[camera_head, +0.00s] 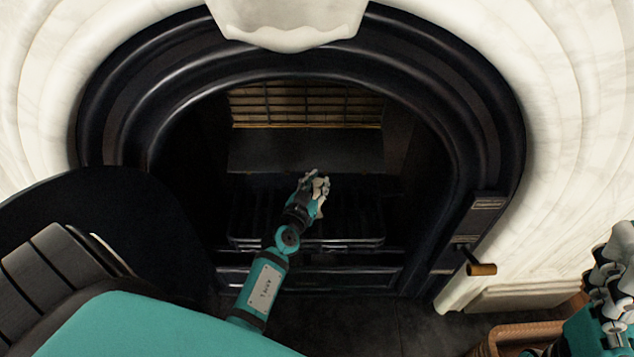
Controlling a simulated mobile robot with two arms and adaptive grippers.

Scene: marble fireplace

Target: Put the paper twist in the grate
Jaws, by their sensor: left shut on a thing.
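The grate (350,242) is a dark barred basket low inside the black fireplace opening, with a front rail. My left arm reaches in from the lower left, and my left gripper (315,190) is over the grate bars. It is shut on a small pale thing, which I take to be the paper twist; the fingers hide most of it and its outline is hard to tell from them. I cannot tell whether it touches the bars. My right gripper (611,280) is at the right edge, outside the fireplace, partly cut off; its finger state is unclear.
A black arched iron surround (488,120) and white marble (575,120) frame the opening. A handle with a brown grip (481,269) sticks out at the right. A wicker basket (525,331) stands lower right. A pale marble piece (288,38) overhangs at the top.

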